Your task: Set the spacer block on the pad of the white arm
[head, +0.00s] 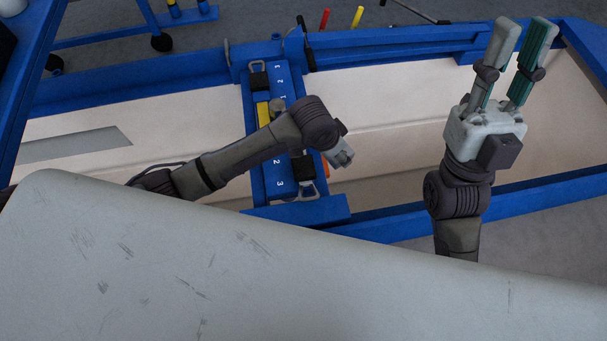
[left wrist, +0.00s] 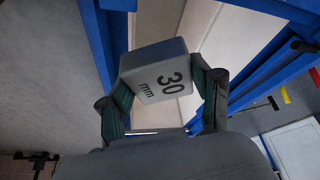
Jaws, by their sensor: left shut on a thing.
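The spacer block (left wrist: 160,70), light grey and marked "30 mm", is between the fingers of my left gripper (left wrist: 161,82) in the left wrist view. The gripper is shut on it, and its printed face is turned toward the camera. In the head view, only the back of my left gripper (head: 341,154) shows, just right of the blue numbered rail; its fingers and the block are hidden there. My right gripper (head: 521,38) is raised at the upper right, its two fingers apart and empty. I cannot make out the white arm or its pad.
The blue numbered rail (head: 279,187) crosses the pale trough (head: 390,110), with a yellow piece (head: 263,114) and black latches on it. Blue beams (head: 395,45) edge the trough. A large grey surface (head: 200,260) fills the foreground. Red and yellow handles (head: 357,17) stand behind.

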